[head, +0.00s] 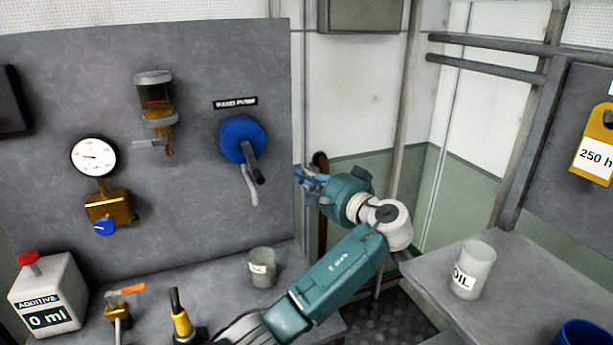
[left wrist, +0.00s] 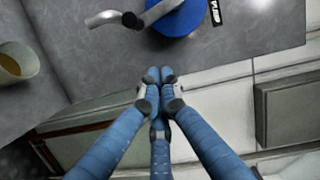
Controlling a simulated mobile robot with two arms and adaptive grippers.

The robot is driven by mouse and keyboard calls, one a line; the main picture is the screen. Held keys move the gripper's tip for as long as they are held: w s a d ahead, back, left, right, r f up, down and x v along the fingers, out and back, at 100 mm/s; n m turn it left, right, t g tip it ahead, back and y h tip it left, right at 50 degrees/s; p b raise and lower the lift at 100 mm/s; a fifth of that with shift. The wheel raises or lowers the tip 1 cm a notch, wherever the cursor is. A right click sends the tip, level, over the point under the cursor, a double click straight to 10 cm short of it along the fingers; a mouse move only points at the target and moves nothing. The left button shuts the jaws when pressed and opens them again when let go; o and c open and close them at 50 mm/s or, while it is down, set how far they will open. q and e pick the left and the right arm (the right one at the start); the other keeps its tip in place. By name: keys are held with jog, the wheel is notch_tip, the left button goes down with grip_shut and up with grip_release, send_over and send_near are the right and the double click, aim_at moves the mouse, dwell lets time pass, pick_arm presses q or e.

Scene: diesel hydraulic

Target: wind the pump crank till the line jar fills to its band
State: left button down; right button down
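The hand pump is a blue round hub (head: 240,135) on the grey panel, under a "HAND PUMP" label. My right gripper is out of view.
A gauge (head: 94,157) and brass valve (head: 108,210) are left on the panel. A cup (head: 262,268), an additive can (head: 48,295) and an orange-handled valve (head: 119,308) stand on the bench below. An OIL cup (head: 474,270) stands on the right bench.

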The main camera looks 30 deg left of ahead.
aim_at(261, 183)
pick_arm(q)
jog(key=a+f+p, duration=0.1)
jog(key=a+p, duration=0.2)
jog(key=a, duration=0.4)
jog(key=shift+a+f, duration=0.2)
jog(key=shift+a, duration=0.15)
jog(key=shift+s+p, duration=0.2)
jog(key=shift+p, duration=0.1)
jog(key=shift+s+a+f+m+p, duration=0.25)
jog(key=shift+a+f+m+p, duration=0.1)
jog(key=shift+m, duration=0.35)
jog(key=shift+s+a+f+m+t+y+p, duration=0.25)
jog(key=shift+s+a+m+p, duration=0.25)
jog(key=shift+m, duration=0.55)
jog(key=shift+s+a+f+m+t+y+p, duration=0.15)
jog(key=shift+s+a+f+m+y+p, duration=0.3)
jog(key=shift+m, duration=0.6)
jog(key=shift+s+r, duration=0.1)
